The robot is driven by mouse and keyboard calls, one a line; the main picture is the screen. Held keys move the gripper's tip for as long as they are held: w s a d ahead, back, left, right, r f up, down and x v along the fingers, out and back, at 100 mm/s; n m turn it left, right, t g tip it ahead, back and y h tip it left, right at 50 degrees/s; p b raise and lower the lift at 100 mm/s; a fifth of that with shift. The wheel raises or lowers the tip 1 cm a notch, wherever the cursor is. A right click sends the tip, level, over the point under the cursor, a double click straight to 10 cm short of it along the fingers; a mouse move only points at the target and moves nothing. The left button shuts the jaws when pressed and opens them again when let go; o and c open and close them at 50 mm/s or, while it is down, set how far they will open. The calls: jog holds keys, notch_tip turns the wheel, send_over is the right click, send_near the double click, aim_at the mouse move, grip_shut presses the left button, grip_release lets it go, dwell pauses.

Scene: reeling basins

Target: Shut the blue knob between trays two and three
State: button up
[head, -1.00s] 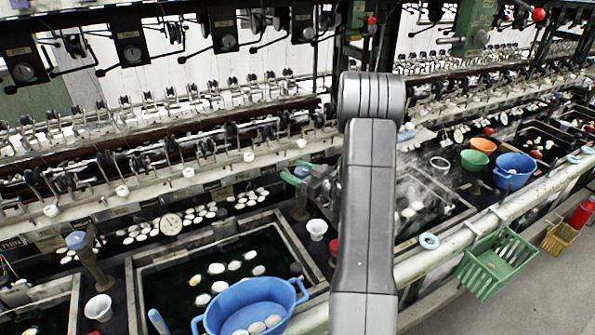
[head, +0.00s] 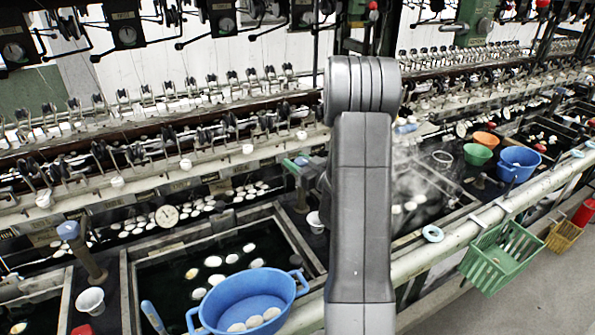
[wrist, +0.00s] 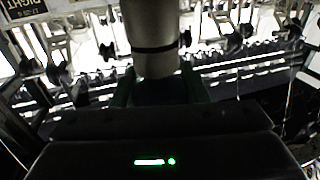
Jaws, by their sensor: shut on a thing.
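The blue knob (head: 302,160) tops a post (head: 303,190) between the middle tray (head: 130,300) and the tray on the right (head: 468,206). My gripper (wrist: 160,90) is at this knob and shut on it. A green fingertip shows beside the blue in the head view; my arm hides most of the gripper. In the wrist view, two dark green fingers stand either side of a dark gap below a pale cylinder with a black band. The knob's handle direction cannot be made out. Another blue knob (head: 68,230) tops a post at the left.
A blue basin (head: 245,295) sits at the middle tray's front. A white cup (head: 90,300) stands by the left post and another (head: 316,221) near the gripped post. Reeling gear (head: 180,150) runs behind. A green basket (head: 500,255) hangs off the front rail.

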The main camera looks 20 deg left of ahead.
jog(key=m+t+h+b, duration=0.1)
jog(key=t+b, duration=0.1)
jog(key=m+t+h+b, duration=0.1)
jog(key=m+b, duration=0.1)
jog(key=b, duration=0.1)
jog(key=shift+w+f+t+h+b, duration=0.1)
jog(key=shift+f+t+h+b, duration=0.2)
jog(key=shift+t+b, duration=0.1)
jog(key=m+t+h+b, duration=0.2)
jog(key=b, duration=0.1)
jog(key=shift+w+d+r+h, duration=0.15)
jog(key=shift+d+h, duration=0.1)
jog(key=shift+h, duration=0.05)
jog(key=shift+r+m+t+h+b, duration=0.15)
jog(key=shift+m+t+h+b, duration=0.35)
jog(key=shift+b, duration=0.2)
jog(key=o, duration=1)
jog(key=shift+c, duration=0.2)
jog(key=shift+d, duration=0.15)
jog(key=b+v, duration=0.1)
jog(key=v, duration=1.2)
jog(key=shift+s+d, duration=0.2)
jog(key=shift+s, duration=0.1)
